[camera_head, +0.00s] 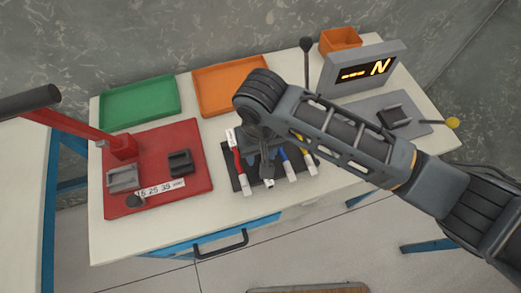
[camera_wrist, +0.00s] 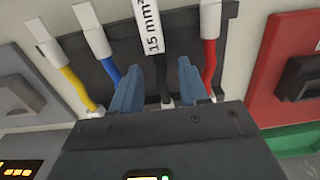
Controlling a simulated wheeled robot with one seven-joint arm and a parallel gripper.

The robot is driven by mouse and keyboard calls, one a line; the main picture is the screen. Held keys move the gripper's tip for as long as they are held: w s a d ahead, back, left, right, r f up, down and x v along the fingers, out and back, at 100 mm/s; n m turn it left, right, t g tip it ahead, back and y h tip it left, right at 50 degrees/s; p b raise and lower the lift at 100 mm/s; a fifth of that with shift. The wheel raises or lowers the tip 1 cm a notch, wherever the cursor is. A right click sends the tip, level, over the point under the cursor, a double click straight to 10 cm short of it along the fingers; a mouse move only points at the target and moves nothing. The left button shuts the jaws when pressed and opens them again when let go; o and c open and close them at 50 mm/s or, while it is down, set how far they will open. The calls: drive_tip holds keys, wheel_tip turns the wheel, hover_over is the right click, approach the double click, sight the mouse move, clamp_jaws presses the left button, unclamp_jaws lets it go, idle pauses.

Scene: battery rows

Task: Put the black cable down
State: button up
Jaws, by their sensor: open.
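The black cable (camera_wrist: 165,82) lies in the dark holder (camera_wrist: 125,70) between the blue cable (camera_wrist: 108,68) and the red cable (camera_wrist: 209,62). Its white end sleeve (camera_wrist: 153,28) reads "15 mm²". My gripper (camera_wrist: 158,75) is open, with one blue finger on each side of the black cable. I cannot tell whether a finger touches it. In the head view my gripper (camera_head: 262,158) is over the holder (camera_head: 229,166), and my arm hides most of the black cable there. A yellow cable (camera_wrist: 76,86) lies beyond the blue one.
A red board (camera_head: 200,150) with a red-handled press (camera_head: 122,147) stands to the left. Green (camera_head: 140,102) and orange (camera_head: 232,86) trays lie behind. A lit display (camera_head: 360,72), an orange bin (camera_head: 340,40) and a grey plate (camera_head: 415,127) are at the right.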

wheel_tip(320, 180, up, 12)
drive_tip(key=shift+r, duration=0.15)
idle(0.5)
idle(0.3)
